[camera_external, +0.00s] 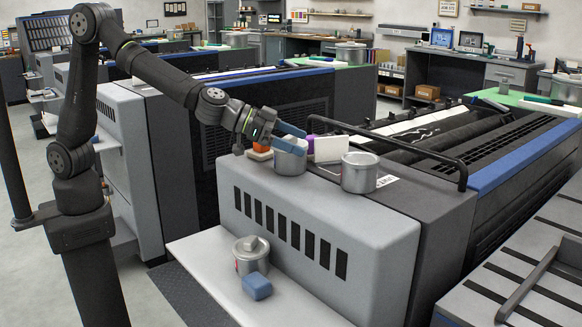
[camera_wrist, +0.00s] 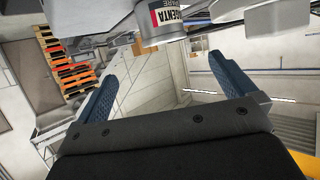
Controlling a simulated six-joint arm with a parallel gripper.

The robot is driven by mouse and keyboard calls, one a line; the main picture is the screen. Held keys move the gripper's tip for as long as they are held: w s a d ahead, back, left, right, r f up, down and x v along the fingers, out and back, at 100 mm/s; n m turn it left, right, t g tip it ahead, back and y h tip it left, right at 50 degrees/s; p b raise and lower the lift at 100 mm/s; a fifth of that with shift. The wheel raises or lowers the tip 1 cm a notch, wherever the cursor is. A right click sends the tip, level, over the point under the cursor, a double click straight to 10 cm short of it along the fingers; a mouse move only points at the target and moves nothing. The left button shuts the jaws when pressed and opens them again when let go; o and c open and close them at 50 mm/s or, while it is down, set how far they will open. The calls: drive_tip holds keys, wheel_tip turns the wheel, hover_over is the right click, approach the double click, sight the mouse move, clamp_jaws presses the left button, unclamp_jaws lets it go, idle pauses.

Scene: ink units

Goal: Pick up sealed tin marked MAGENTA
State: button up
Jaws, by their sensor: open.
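In the wrist view a grey metal tin (camera_wrist: 163,20) shows at the top edge, cut off by the frame. Its label has a red patch and letters reading "GENTA" with "PARE" below. My gripper (camera_external: 303,141) is open, its blue fingers at the upper part of a metal tin (camera_external: 290,162) on the press; whether they touch it I cannot tell. The open fingers also show in the wrist view (camera_wrist: 160,68), with no tin between them. A second tin (camera_external: 360,174) stands to the right. A lidded tin (camera_external: 249,262) with a reddish side mark stands on the lower ledge. Labels are unreadable in the external view.
An orange item (camera_external: 262,146), a purple item (camera_external: 311,144) and a white block (camera_external: 331,149) crowd the press top near my gripper. A black rail (camera_external: 420,153) runs behind the right tin.

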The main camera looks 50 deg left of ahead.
sight(360, 165)
drive_tip(key=x, duration=1)
drive_tip(key=shift+w+d+f, duration=0.15)
drive_tip(key=shift+w, duration=0.05)
drive_tip(key=shift+x, duration=3.25)
drive_tip(key=shift+w, duration=0.1)
drive_tip(key=shift+r, duration=0.25)
drive_tip(key=c, duration=1.2)
